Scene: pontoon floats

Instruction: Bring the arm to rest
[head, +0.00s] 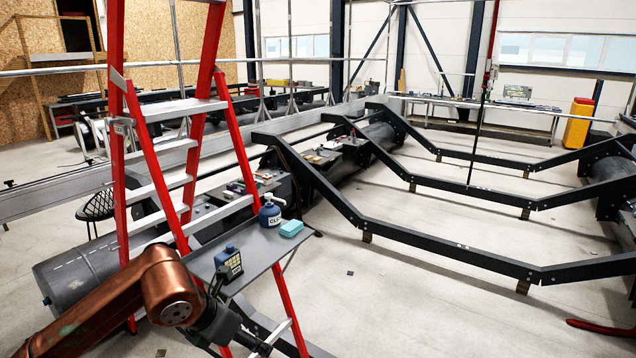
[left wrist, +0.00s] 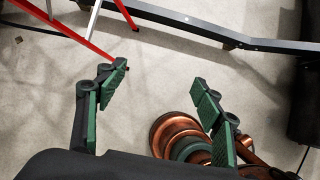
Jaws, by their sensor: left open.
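My left arm (head: 160,285), copper coloured, comes in from the lower left of the head view, in front of the red ladder (head: 240,130). Its dark wrist end points down and right, below the ladder's grey shelf (head: 262,248). In the left wrist view my left gripper (left wrist: 160,88) has its two green-padded fingers wide apart. The fingertips are hard to make out in the head view. My right gripper is not in view.
Black angled beams (head: 450,258) span the pontoon floats to the right. Pale floor (head: 400,310) is open at the front middle. A yellow container (head: 578,125) stands far right.

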